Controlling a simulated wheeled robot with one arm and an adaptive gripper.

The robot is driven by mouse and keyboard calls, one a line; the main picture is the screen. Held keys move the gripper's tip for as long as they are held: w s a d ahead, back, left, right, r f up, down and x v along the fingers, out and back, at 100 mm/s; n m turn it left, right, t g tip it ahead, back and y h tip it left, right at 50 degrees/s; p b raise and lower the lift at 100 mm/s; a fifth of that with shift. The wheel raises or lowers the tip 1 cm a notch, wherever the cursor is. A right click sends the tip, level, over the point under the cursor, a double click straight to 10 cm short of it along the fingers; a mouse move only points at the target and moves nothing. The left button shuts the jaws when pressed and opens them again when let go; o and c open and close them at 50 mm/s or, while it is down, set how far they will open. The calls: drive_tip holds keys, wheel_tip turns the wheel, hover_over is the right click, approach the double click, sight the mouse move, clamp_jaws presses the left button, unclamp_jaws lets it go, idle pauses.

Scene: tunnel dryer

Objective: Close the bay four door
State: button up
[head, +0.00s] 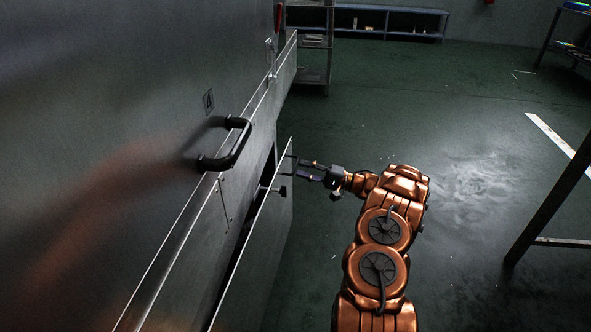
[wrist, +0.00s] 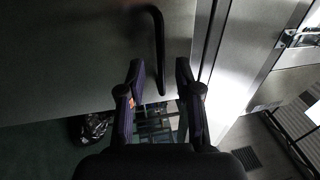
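A large steel panel (head: 110,120) marked 4 fills the left of the head view and carries a black bar handle (head: 238,145). Lower down, a narrower steel panel (head: 260,245) stands out from it with a dark gap between them, so it looks ajar; a small black knob (head: 283,190) shows on it. My gripper (head: 306,170) is open and empty beside this panel's far edge. In the wrist view my gripper (wrist: 160,80) has its fingers spread, with the end of a black bar handle (wrist: 156,45) showing between them. I cannot tell whether they touch it.
A metal latch (wrist: 290,38) sits on the steel frame at the right of the wrist view. A black bag (wrist: 94,127) lies on the floor. Shelving (head: 316,45) and a low bench (head: 385,22) stand behind.

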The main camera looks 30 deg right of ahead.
sight(295, 166)
drive_tip(key=shift+b+x, duration=0.5)
drive_tip(key=shift+x, duration=1.3)
drive_tip(key=shift+c, duration=0.2)
clamp_jaws()
